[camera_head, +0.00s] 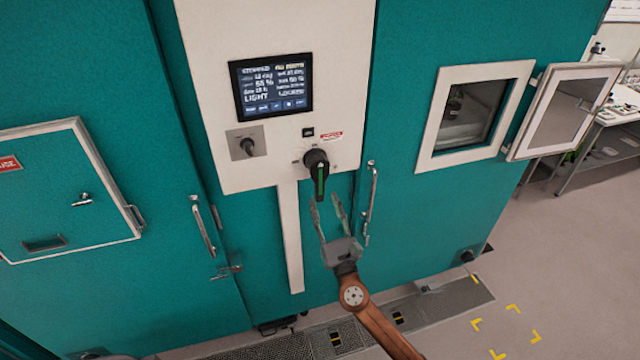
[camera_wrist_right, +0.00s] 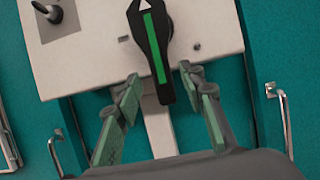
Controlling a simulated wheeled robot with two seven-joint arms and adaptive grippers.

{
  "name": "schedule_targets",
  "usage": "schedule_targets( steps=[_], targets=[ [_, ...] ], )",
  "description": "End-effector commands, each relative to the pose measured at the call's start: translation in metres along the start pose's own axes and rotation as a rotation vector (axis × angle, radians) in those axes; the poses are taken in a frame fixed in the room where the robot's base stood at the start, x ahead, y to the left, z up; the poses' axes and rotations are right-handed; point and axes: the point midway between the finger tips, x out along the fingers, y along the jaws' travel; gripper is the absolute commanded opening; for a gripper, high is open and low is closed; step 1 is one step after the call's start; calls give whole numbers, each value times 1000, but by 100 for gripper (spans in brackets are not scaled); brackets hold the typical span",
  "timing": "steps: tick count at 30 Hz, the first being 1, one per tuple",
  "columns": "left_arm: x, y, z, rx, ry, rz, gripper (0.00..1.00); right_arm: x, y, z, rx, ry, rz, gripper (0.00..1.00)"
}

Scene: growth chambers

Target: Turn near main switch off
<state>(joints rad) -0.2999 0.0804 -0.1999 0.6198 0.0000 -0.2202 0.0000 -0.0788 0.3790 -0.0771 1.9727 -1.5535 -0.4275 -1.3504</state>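The main switch (camera_head: 317,170) is a black rotary handle with a green stripe, low on the right of the white control panel (camera_head: 215,105). Its handle points down. It also shows in the right wrist view (camera_wrist_right: 152,50), at the top middle. My right gripper (camera_head: 328,205) is just below the switch in the head view, with its fingers pointing up at it. In the right wrist view its two fingers (camera_wrist_right: 157,88) are apart, and the handle's lower end lies in the gap between them in the picture. I cannot tell whether they touch it. My left gripper is not in view.
A lit display (camera_head: 271,86) and a small toggle switch (camera_head: 248,146) are on the panel. Door handles (camera_head: 371,200) (camera_head: 203,225) stand out on both sides of the panel's post. A small window hatch (camera_head: 565,110) hangs open at the right. Open floor lies at the lower right.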

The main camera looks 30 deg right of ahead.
Motion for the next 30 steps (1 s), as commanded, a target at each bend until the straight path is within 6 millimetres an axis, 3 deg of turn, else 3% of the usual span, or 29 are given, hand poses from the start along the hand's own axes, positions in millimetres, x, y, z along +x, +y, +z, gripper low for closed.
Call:
schedule_targets(
  steps=[6,12,22,30],
  targets=[
    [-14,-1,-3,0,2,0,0,37,0,3,1,0,-1,37],
    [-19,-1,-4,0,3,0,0,57,0,1,4,1,-1,37],
    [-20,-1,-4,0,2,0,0,60,0,-1,4,2,-1,37],
    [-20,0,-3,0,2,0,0,60,0,-1,4,2,-1,19]
  ],
)
